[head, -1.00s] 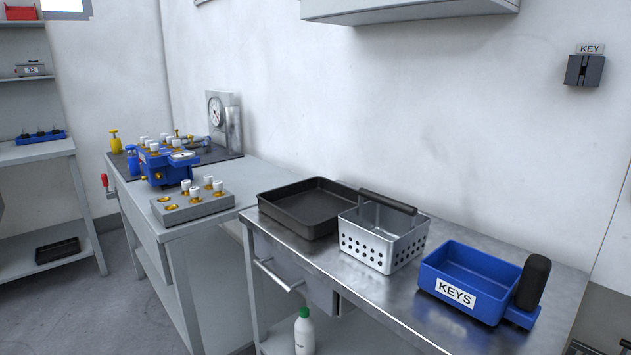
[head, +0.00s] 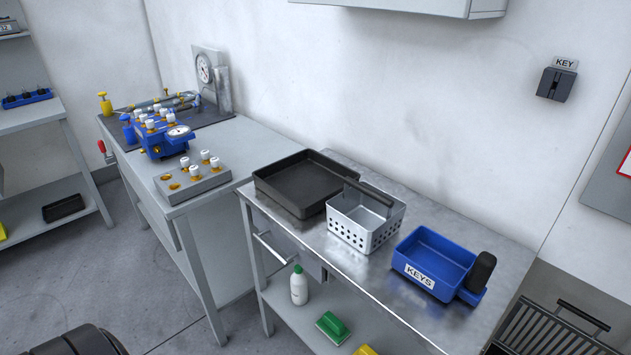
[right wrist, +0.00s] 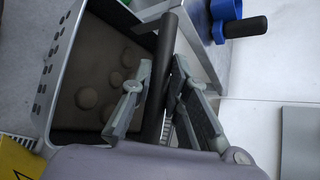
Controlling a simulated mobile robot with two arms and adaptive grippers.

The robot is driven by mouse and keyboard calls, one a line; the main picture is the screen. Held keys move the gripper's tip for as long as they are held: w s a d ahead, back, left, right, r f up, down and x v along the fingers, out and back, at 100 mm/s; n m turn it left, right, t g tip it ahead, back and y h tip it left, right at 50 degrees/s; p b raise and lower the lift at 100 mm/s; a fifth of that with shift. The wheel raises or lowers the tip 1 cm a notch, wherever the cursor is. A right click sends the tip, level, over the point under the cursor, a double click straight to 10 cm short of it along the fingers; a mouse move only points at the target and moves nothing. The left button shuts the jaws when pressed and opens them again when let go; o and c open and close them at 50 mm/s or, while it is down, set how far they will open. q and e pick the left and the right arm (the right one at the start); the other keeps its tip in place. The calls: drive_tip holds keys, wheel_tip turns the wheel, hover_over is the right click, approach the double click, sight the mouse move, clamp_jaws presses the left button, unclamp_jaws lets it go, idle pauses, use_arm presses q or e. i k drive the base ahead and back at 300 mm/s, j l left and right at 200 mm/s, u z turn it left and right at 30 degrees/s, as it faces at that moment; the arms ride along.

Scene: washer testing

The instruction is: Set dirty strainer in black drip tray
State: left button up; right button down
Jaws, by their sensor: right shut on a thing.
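The black drip tray (head: 290,190) lies empty on the steel table, at its left back. In the right wrist view my right gripper (right wrist: 160,85) is shut on the black bar handle of the dirty strainer (right wrist: 48,75), a light metal basket with holed walls. Its bottom is brown with several round lumps. I cannot tell from this view how high it hangs. Neither this gripper nor the held strainer shows in the head view. My left gripper is in no view.
Another perforated basket (head: 357,237) with a black handle stands right against or close to the tray. Right of it is a blue KEYS bin (head: 425,280) with an upright black grip.

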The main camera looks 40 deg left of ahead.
sight(306, 184)
drive_tip(key=z, duration=1.7)
drive_tip(key=k+j+z, duration=0.25)
drive_tip(key=k+z, duration=0.2)
drive_tip(key=k+j+z, duration=0.1)
drive_tip(key=k+z, duration=0.4)
drive_tip(key=k+j+z, duration=0.15)
drive_tip(key=k+z, duration=0.65)
drive_tip(key=k, duration=0.25)
drive_tip(key=k+l+z, duration=0.35)
drive_tip(key=k, duration=0.15)
drive_tip(key=k+j+u, duration=0.1)
drive_tip(key=u, duration=1.7)
